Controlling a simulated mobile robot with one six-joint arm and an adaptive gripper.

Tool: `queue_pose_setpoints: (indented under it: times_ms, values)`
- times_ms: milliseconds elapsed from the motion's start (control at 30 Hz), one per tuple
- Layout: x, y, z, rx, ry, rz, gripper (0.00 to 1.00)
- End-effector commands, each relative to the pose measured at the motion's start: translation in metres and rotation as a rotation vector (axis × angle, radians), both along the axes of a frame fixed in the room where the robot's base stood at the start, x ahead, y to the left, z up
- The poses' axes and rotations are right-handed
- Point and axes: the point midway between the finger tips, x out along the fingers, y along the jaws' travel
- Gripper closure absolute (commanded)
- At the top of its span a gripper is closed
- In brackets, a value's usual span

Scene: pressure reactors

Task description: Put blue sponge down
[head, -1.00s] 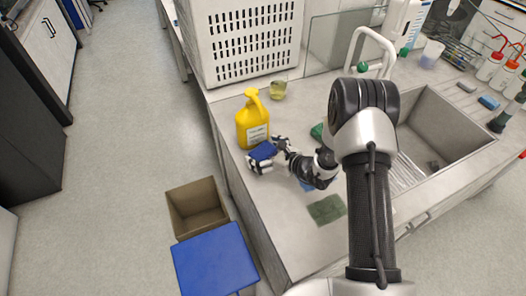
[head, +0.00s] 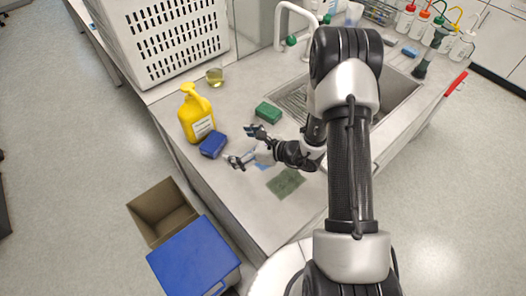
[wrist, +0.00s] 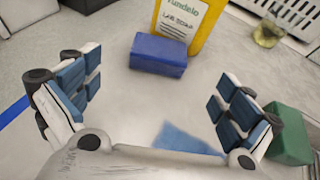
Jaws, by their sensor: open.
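The blue sponge (head: 213,145) lies on the grey counter in front of the yellow bottle (head: 196,112). In the wrist view the sponge (wrist: 158,54) sits just beyond my open fingers, close to the base of the yellow bottle (wrist: 187,20). My gripper (head: 244,146) is open and empty, to the right of the sponge and apart from it. In the wrist view its two fingers (wrist: 150,100) are spread wide with bare counter and part of a blue cloth (wrist: 187,138) between them.
A green sponge (head: 268,113) and a dark green cloth (head: 285,183) lie on the counter near my gripper. A glass beaker (head: 214,76) and white crate (head: 165,45) stand behind. The sink (head: 397,92) is to the right.

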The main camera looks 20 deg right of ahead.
Motion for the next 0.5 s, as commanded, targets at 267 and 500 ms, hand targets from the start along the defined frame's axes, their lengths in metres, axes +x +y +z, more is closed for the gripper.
queue_pose_setpoints:
  times_ms: [267,500]
  values:
    - [-0.027,0.048,0.094,-0.119,-0.166,0.328,0.01]
    - [-0.109,0.086,0.179,-0.378,-0.373,0.781,0.01]
